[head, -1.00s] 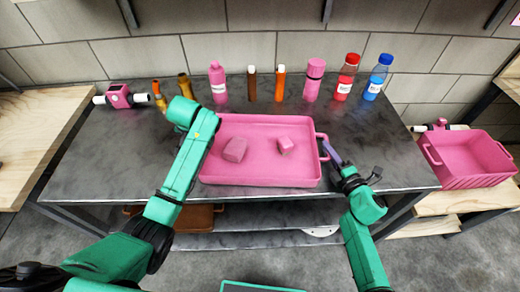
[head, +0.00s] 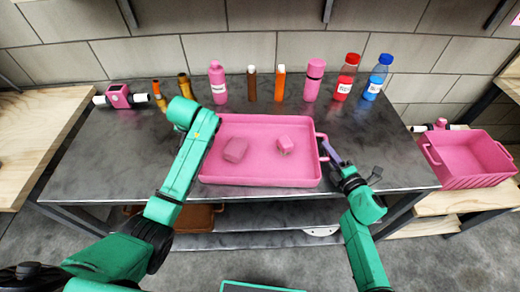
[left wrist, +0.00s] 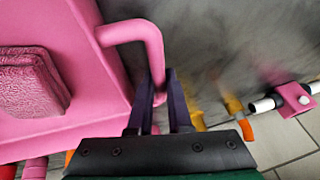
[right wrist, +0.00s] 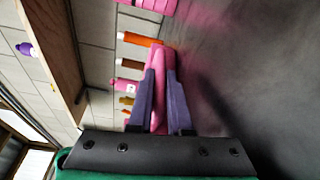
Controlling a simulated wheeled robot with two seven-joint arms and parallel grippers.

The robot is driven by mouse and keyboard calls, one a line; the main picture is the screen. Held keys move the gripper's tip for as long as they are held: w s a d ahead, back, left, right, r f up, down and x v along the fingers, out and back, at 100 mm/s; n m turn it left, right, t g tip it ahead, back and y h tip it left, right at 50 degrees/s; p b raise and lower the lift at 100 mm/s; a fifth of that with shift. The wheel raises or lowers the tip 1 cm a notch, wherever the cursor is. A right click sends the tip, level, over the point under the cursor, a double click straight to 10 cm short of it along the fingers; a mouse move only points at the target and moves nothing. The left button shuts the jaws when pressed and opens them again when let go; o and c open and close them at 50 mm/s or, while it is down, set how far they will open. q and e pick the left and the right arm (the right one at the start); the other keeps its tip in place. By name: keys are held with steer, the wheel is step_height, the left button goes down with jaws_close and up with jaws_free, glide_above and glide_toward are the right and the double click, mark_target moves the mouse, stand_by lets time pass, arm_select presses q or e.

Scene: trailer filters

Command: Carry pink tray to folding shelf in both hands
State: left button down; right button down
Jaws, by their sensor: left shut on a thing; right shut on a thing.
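The pink tray (head: 260,176) is on or just above the dark metal table, with two pink blocks (head: 236,150) (head: 285,144) lying in it. My right gripper (head: 328,150) is shut on the tray's right handle; the right wrist view shows its purple fingers (right wrist: 160,95) on both sides of the pink handle (right wrist: 158,62). My left gripper is mostly hidden behind its own arm in the head view. In the left wrist view its fingers (left wrist: 159,100) are shut on the left handle (left wrist: 135,35). The folding shelf cannot be made out for certain.
On the dark table (head: 110,165), a pink bottle (head: 218,82), a pink flask (head: 314,80), a red bottle (head: 347,78) and a blue bottle (head: 376,78) stand behind the tray. A pink crate (head: 470,160) is on the wooden bench at right. A pink fitting (head: 118,96) lies far left.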

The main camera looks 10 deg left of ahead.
arm_select(q)
steer(key=shift+r, duration=0.1)
